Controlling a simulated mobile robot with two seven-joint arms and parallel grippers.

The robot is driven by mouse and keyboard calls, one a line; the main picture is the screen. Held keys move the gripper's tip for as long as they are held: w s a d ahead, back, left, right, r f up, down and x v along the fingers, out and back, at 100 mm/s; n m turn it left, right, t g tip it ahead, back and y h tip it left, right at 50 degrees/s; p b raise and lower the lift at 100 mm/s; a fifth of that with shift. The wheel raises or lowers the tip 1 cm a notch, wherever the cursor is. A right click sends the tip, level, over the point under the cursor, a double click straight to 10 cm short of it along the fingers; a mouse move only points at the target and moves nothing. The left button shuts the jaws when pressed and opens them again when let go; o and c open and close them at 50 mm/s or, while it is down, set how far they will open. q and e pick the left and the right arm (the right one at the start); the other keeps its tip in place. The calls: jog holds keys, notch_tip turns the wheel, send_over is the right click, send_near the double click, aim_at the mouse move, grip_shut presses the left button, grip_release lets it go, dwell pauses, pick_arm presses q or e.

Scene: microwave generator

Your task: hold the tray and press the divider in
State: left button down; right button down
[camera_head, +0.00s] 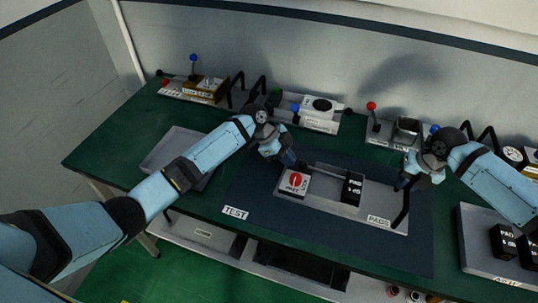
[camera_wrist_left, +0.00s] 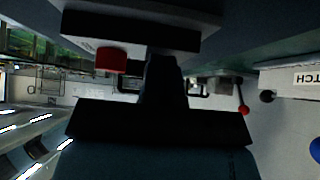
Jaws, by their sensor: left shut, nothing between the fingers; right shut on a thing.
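The grey tray (camera_head: 345,205), labelled PADS, lies on the dark mat in the head view. It holds a white block with a red face (camera_head: 294,183) at its left and a black PAD block (camera_head: 352,188) near its middle. My left gripper (camera_head: 291,162) is shut and empty, low at the tray's back left, close to the white block. My right gripper (camera_head: 404,184) is shut on the black tray handle (camera_head: 402,208) at the tray's right end. I cannot clearly pick out the divider. In the left wrist view my dark fingers (camera_wrist_left: 165,80) stand beside a red-faced block (camera_wrist_left: 111,60).
An empty grey tray (camera_head: 165,150) lies at left on the green table. Another tray (camera_head: 480,255) with black pad blocks is at the right. Stations with coloured lever knobs line the back (camera_head: 318,110). A TEST label (camera_head: 235,212) lies at the mat's front left.

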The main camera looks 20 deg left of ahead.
pick_arm(q)
jog(key=shift+v, duration=1.95)
pick_arm(e)
jog(key=shift+f, duration=0.1)
pick_arm(q)
jog(key=shift+a, duration=0.1)
